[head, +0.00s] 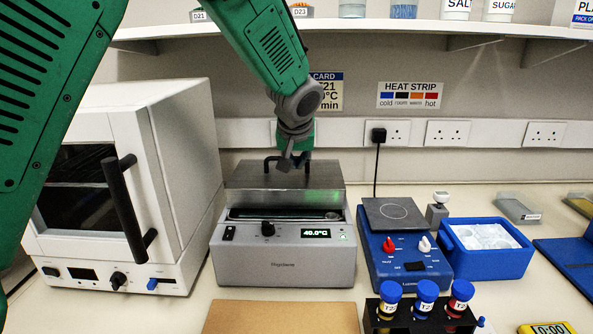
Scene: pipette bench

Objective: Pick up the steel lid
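The steel lid (285,198) is a flat grey metal cover with a black bar handle (270,160) on top. It is over the grey water bath (285,262), whose display reads 40.0°C. A dark gap with part of the bath's inside shows below the lid's front edge, so the lid appears raised off the front rim. My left gripper (286,164) reaches down from above and its fingers are at the middle of the handle, looking closed on it. The fingertips are small and partly merge with the dark handle. My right gripper is not in view.
A white oven (180,150) stands close left of the bath. Right are a blue hotplate (408,262), a blue ice tub (487,248) and a tube rack (420,318) with capped tubes. A brown board (280,318) lies in front. A shelf (400,32) runs above.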

